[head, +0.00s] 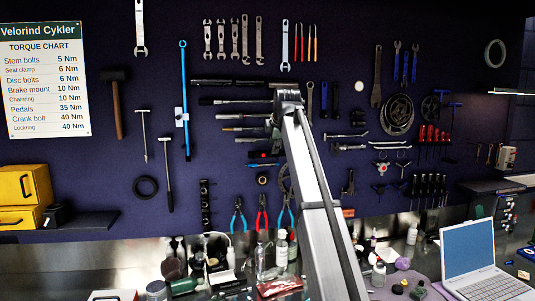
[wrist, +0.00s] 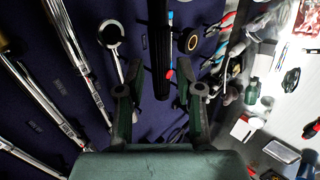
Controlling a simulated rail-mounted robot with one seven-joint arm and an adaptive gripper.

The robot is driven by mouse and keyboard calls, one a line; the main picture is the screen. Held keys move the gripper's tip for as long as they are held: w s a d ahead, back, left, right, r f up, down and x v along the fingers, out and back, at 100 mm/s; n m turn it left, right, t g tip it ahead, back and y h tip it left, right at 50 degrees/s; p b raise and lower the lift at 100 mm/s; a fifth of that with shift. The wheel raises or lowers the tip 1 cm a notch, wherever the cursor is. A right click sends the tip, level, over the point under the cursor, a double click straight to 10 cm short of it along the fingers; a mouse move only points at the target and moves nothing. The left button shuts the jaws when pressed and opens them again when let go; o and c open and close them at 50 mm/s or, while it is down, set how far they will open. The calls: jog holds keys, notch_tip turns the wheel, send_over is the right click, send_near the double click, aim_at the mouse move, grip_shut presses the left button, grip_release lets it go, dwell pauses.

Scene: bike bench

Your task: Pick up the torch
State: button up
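My gripper (wrist: 161,98) is open and empty in the wrist view, its two dark green fingers spread apart and facing the tool wall. A black ribbed cylinder (wrist: 158,40) lies ahead between the lines of the fingers, apart from them; it could be the torch or a tool handle, I cannot tell which. No thing is clearly recognisable as the torch. In the head view my arm hides most of my gripper (head: 274,128) and part of the wall behind it.
A ratchet (wrist: 111,34) and long silver wrenches (wrist: 75,55) hang close to the gripper. Pliers (head: 262,214) hang lower down. The bench below holds bottles (head: 282,247), small parts and a laptop (head: 470,248). Yellow boxes (head: 22,185) stand at left.

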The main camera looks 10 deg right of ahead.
aim_at(268, 154)
jog(key=shift+p+x, duration=1.15)
jog(key=shift+x, duration=1.4)
grip_shut()
